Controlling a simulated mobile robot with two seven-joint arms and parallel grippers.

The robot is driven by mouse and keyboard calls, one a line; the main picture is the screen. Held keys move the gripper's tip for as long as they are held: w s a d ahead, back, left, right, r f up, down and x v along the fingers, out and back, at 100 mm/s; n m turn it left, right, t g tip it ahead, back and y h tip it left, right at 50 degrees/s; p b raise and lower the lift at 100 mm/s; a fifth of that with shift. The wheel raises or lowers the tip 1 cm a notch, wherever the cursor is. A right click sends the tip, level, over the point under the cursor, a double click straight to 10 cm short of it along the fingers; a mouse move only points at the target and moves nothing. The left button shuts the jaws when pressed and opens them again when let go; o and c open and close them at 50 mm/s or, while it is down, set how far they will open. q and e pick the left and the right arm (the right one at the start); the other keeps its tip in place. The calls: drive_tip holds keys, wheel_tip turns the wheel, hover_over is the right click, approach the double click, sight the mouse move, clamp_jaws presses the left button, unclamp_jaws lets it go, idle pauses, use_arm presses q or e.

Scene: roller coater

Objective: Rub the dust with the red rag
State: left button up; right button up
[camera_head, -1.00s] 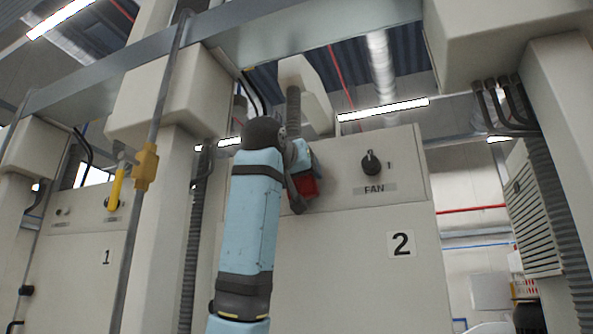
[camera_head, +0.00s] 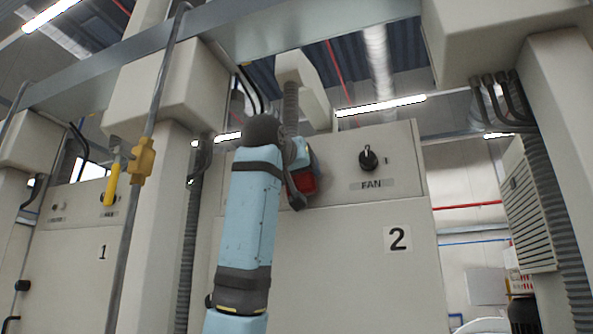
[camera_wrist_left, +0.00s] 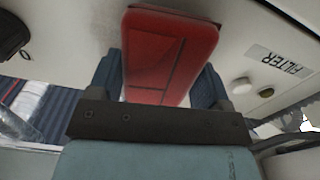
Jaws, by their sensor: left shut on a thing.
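The red rag (camera_head: 306,184) looks like a flat red block. My left gripper (camera_head: 303,171) is shut on it, in front of the upper panel of cabinet 2 (camera_head: 330,250), left of the fan knob. In the left wrist view the rag (camera_wrist_left: 165,55) sits between the two dark fingers of the gripper (camera_wrist_left: 158,80), with its far end close to the pale panel. I cannot tell whether it touches the panel. I see no clear dust; the panel behind the rag and arm is hidden. My right gripper is not in view.
The black fan knob (camera_head: 368,158) sticks out right of the rag. A "FILTER" label (camera_wrist_left: 279,60) and a round white button (camera_wrist_left: 241,86) show in the left wrist view. A grey pipe with a yellow valve (camera_head: 142,160) stands left of my arm.

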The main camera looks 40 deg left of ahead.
use_arm(q)
drive_tip(key=shift+w+a, duration=0.1)
drive_tip(key=shift+w, duration=0.35)
